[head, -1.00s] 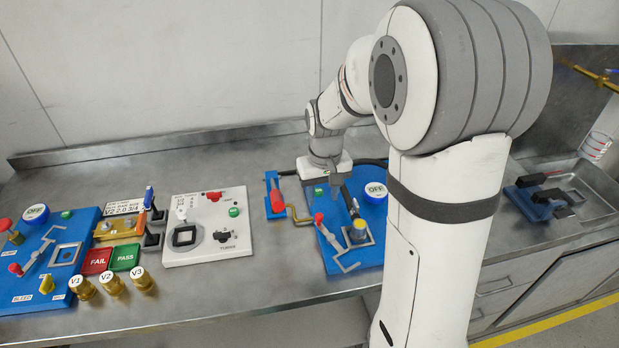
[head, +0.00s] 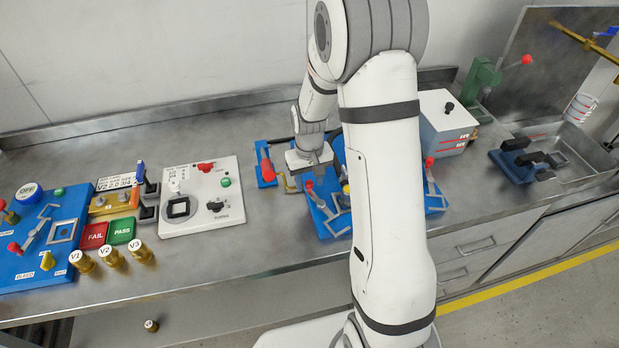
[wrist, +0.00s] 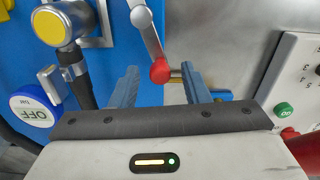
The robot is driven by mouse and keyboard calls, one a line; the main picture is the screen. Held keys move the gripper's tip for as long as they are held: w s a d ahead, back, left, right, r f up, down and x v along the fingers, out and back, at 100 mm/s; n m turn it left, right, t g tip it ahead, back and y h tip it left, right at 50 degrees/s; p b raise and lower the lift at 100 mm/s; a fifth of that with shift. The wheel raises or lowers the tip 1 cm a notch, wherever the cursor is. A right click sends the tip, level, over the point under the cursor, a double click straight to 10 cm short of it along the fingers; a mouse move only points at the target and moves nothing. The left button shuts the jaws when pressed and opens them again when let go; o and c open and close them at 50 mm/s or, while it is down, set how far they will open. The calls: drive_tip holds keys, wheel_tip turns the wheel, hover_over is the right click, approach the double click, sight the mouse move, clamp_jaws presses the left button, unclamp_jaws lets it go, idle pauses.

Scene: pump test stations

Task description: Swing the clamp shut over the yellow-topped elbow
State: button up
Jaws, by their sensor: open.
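The yellow-topped elbow (wrist: 53,27) stands on a blue plate (wrist: 110,40) at the upper left of the wrist view, with a black hose on its side outlet. In the head view its yellow top (head: 346,189) is partly hidden by my arm. The clamp's grey lever (wrist: 147,30) lies to the right of the elbow, apart from it, and ends in a red ball knob (wrist: 160,70). My gripper (wrist: 159,80) is open and empty. In the wrist view the knob appears between its two fingers; whether they touch it I cannot tell.
A blue OFF button (wrist: 35,107) sits left of my fingers. A white panel (head: 201,195) stands to the left, with FAIL (head: 94,235) and PASS (head: 122,230) tiles beyond it. A grey-white box (head: 446,122) and a green press (head: 484,78) are behind my arm to the right.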

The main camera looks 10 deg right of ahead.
drive_tip(key=shift+c, duration=0.2)
clamp_jaws()
